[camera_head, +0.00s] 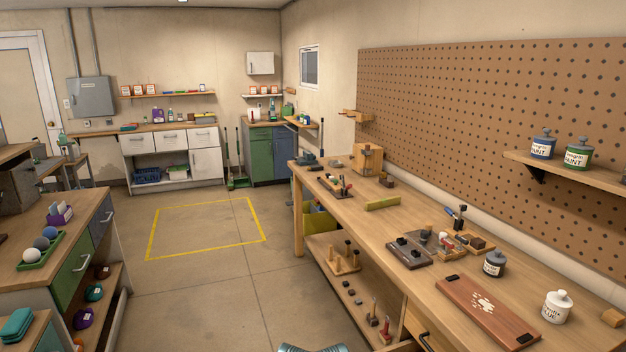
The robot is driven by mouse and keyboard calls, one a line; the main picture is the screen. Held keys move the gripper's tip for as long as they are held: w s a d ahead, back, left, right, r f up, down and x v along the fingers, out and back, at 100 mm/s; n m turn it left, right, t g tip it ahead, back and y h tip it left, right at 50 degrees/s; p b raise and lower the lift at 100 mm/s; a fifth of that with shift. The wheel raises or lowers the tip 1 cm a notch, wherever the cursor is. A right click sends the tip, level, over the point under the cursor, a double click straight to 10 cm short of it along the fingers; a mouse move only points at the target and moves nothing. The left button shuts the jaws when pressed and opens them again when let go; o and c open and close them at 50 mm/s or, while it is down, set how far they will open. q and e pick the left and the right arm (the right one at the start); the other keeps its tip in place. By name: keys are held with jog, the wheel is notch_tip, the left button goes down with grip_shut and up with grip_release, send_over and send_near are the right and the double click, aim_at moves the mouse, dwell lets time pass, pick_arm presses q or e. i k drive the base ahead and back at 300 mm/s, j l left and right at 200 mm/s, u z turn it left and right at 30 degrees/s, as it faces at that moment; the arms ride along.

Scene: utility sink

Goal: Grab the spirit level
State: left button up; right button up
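A short yellow-green bar, which looks like the spirit level (382,203), lies flat on the long wooden workbench (345,205) at the right. It lies near the bench's middle, with bare wood around it. It is small in this view, so I cannot make out any vials. Neither of my grippers shows in the head view.
Near the bar stand a tool tray (337,188), a wooden block holder (367,159) and a dark tray (409,252). A wooden board (487,312) and glue bottle (556,306) are closer. Open floor with a yellow-taped square (207,228) lies left of the bench.

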aim_at(382, 202)
jog(key=z, duration=0.7)
jog(key=i+j+z, duration=0.1)
jog(key=z, duration=0.25)
jog(key=j+z, duration=0.1)
jog(key=z, duration=0.25)
jog(key=i+j+z, duration=0.1)
jog(key=z, duration=0.25)
jog(key=i+j+z, duration=0.15)
jog(key=j+z, duration=0.3)
jog(key=j, duration=0.5)
jog(key=j+z, duration=0.45)
jog(key=j, duration=1.25)
jog(key=k+j, duration=0.1)
jog(key=j, duration=0.65)
jog(key=j+z, duration=0.1)
jog(key=j, duration=0.65)
jog(key=k+j, duration=0.15)
jog(key=j, duration=0.55)
